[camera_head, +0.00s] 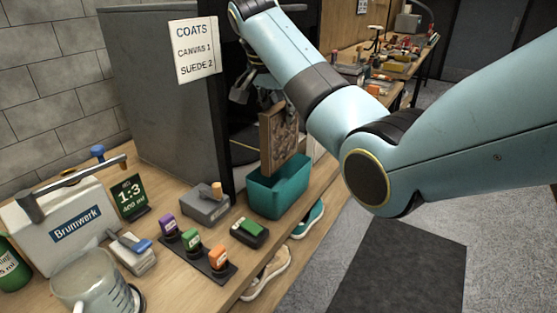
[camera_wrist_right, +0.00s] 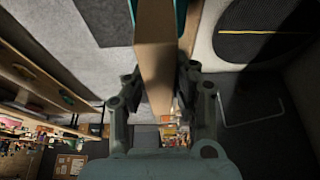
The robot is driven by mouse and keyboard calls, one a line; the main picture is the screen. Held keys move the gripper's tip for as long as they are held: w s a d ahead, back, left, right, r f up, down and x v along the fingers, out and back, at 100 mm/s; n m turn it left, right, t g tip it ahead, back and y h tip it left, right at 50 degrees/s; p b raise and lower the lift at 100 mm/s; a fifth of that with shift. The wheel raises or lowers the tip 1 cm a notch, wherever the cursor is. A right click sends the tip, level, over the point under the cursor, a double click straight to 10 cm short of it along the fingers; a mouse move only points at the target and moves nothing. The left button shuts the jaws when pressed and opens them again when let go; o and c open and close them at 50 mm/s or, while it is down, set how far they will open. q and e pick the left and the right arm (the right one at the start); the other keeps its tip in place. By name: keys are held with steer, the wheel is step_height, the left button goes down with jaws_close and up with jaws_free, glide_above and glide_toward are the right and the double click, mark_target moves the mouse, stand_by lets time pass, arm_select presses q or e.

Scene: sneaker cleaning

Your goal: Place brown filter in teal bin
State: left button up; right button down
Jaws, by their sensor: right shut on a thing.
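The brown filter (camera_head: 279,138) is a framed panel with a dark, textured face. It is upright and slightly tilted over the teal bin (camera_head: 277,196). Its lower edge overlaps the bin's opening; I cannot tell whether it touches the bin. My right gripper (camera_head: 262,92) is shut on the filter's upper part, partly hidden behind my arm. In the right wrist view the filter (camera_wrist_right: 155,45) shows edge-on between the fingers (camera_wrist_right: 158,80), and a sliver of teal shows at the top edge. My left gripper is not in view.
A dark grey cabinet (camera_head: 160,90) with an open front stands behind the bin.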

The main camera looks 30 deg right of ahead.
mark_target(281, 153)
step_height(281, 153, down, 4)
steer(key=shift+f, duration=0.25)
step_height(281, 153, down, 3)
steer(key=shift+r, duration=0.1)
step_height(281, 153, down, 3)
steer(key=shift+r, duration=0.2)
steer(key=shift+w+f, duration=0.1)
steer(key=shift+f, duration=0.4)
steer(key=c, duration=1.2)
jaws_free()
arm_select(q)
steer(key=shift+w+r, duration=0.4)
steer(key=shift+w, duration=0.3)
arm_select(e)
steer(key=shift+o, duration=0.5)
